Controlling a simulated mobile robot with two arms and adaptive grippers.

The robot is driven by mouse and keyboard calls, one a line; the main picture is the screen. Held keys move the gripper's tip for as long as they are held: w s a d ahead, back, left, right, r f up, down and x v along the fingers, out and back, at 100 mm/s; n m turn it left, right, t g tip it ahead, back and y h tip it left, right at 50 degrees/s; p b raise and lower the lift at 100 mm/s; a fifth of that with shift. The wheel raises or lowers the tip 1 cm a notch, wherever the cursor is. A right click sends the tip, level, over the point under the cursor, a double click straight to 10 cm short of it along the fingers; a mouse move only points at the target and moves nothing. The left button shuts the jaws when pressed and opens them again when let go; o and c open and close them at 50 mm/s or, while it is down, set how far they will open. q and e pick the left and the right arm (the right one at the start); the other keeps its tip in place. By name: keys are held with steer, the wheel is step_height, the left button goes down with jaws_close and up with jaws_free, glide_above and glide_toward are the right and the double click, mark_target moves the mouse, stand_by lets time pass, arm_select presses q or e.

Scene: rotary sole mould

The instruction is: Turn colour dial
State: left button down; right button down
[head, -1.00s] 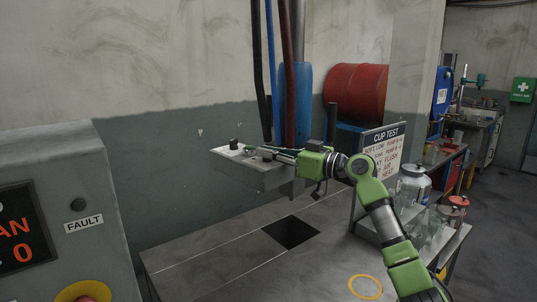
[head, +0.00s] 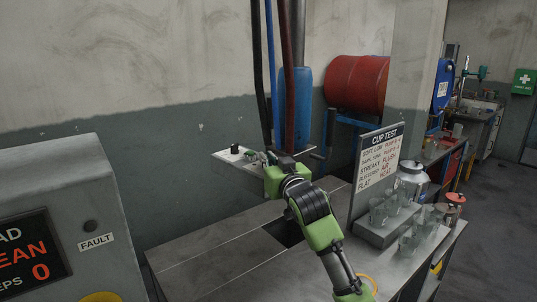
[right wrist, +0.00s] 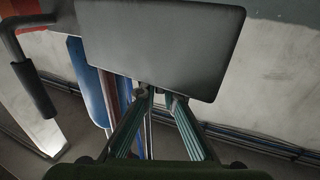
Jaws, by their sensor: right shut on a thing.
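A grey control box (head: 228,170) with a pale top stands out near the wall, behind the table. A black knob (head: 235,148) stands upright on the left of its top, apart from my gripper. My right gripper (head: 257,157) is at the box's right part, its arm coming from the lower right. In the right wrist view its two green-edged fingers (right wrist: 154,90) close together at the edge of the grey box (right wrist: 160,45). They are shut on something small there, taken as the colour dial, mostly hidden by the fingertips. My left gripper is not in view.
Blue, black and dark red hoses run down behind the box. The steel table (head: 200,262) has a dark square opening (head: 283,232). A CUP TEST sign (head: 379,160) and several glass cups stand at right. A grey cabinet (head: 95,190) with a FAULT label is at left.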

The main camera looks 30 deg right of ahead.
steer(key=shift+w+a+f+m+g+h, duration=0.1)
steer(key=shift+m+g+h, duration=0.1)
steer(key=shift+m+h, duration=0.3)
steer(key=shift+a+m+g+h, duration=0.1)
steer(key=shift+m+g+h, duration=0.15)
steer(key=shift+h, duration=0.35)
steer(key=shift+f+m+g+h+b, duration=0.15)
steer(key=shift+m+g+h+b, duration=0.3)
steer(key=shift+m+h+b, duration=0.55)
steer(key=m+g+h+b, duration=0.3)
steer(key=h+b, duration=0.1)
steer(key=shift+w+g+h, duration=0.1)
steer(key=shift+g+h, duration=0.3)
steer(key=shift+m+g+h+b, duration=0.7)
steer(key=shift+m+g+b, duration=0.25)
steer(key=shift+g+b, duration=0.1)
steer(key=shift+d, duration=0.1)
steer(key=c, duration=2.2)
jaws_free()
steer(key=shift+o, duration=0.2)
steer(key=v, duration=0.7)
steer(key=shift+a, duration=0.2)
